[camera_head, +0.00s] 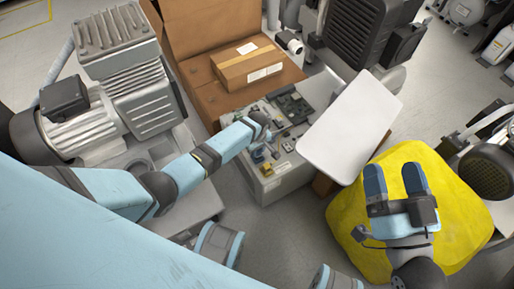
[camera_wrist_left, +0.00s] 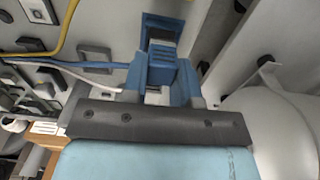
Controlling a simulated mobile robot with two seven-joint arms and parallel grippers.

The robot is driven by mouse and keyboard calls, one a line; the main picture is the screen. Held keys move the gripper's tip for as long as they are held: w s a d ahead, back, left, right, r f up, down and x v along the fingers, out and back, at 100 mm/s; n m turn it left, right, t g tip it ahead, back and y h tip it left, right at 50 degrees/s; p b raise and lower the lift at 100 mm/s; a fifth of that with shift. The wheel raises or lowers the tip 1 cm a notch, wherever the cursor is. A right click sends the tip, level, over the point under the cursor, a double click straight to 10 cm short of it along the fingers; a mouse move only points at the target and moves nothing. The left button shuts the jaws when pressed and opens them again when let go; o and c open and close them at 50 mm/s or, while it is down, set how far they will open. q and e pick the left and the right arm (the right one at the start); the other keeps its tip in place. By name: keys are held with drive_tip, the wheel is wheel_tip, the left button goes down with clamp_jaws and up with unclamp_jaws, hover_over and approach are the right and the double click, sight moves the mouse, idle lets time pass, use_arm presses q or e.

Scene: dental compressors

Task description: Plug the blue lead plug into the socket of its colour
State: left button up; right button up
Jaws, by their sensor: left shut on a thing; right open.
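My left gripper (camera_head: 262,137) is over the grey box (camera_head: 284,184) at the centre of the head view. In the left wrist view, the left gripper (camera_wrist_left: 160,92) is shut on the blue lead plug (camera_wrist_left: 161,70). A blue lead (camera_wrist_left: 90,64) runs from the plug to the left. A blue socket frame (camera_wrist_left: 164,24) with a dark opening is directly beyond the plug, in line with it. The plug is very close to it; I cannot tell whether it is inside. My right gripper (camera_head: 397,182) is open and empty, above a yellow cover.
A yellow lead (camera_wrist_left: 66,30) and a grey socket or switch (camera_wrist_left: 95,58) are left of the plug. A white panel (camera_head: 350,125) stands right of the box. A cardboard carton (camera_head: 250,68) is behind, a compressor (camera_head: 115,75) at left, the yellow cover (camera_head: 350,222) at right.

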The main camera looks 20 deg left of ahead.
use_arm(q)
drive_tip(key=shift+f, duration=0.9)
idle(0.8)
drive_tip(key=o, duration=1.3)
